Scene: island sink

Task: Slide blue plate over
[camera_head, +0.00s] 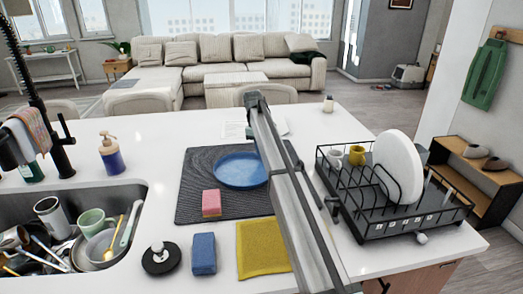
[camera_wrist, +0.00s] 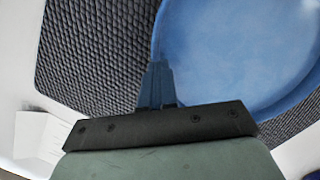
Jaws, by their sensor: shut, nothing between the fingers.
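The blue plate (camera_head: 240,169) lies on the dark ribbed mat (camera_head: 197,176) in the head view, its right edge partly behind my arm. In the wrist view the plate (camera_wrist: 235,50) fills the upper right, with the mat (camera_wrist: 95,50) to the left. My gripper (camera_wrist: 159,68) is shut and empty, its fingertips at the plate's rim in the picture. I cannot tell whether they touch it. In the head view my arm hides the fingertips.
A pink sponge (camera_head: 211,203) lies on the mat's near part. A blue sponge (camera_head: 204,253) and yellow cloth (camera_head: 262,248) lie nearer. A black dish rack (camera_head: 398,219) stands right; a full sink (camera_head: 22,207) is left. A white card (camera_wrist: 38,135) lies beyond the mat.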

